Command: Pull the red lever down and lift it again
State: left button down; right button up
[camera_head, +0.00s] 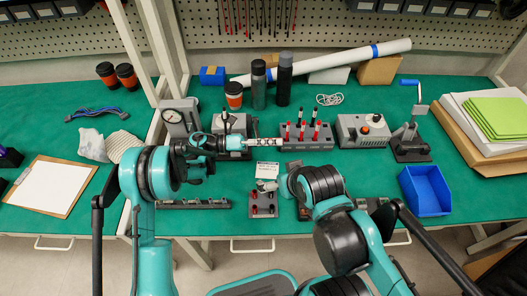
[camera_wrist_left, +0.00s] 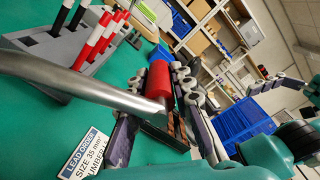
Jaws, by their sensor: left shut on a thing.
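In the left wrist view the red lever grip (camera_wrist_left: 160,80) sits on a bare metal rod that runs off to the left edge. My left gripper (camera_wrist_left: 155,93) has its fingers on both sides of the red grip and is shut on it. In the head view the left gripper (camera_head: 272,142) reaches right from the left arm, in front of the grey rack. The lever is hidden or too small to make out there.
A grey rack (camera_head: 318,137) of red, white and black rods stands close to the left gripper. A label card (camera_head: 267,169) stands in front. A grey device (camera_head: 362,130), a press with a blue handle (camera_head: 410,140) and a blue bin (camera_head: 424,191) lie right.

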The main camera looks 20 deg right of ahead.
pick_arm(q)
jog(key=w+d+r+n+p, duration=0.3)
jog(key=w+r+n, duration=0.6)
jog(key=w+r, duration=0.2)
jog(key=shift+n, duration=0.3)
jog(key=c, duration=1.3)
grip_release()
jog(key=shift+w, duration=0.1)
jog(key=shift+f, duration=0.1)
jog(key=v, duration=1.2)
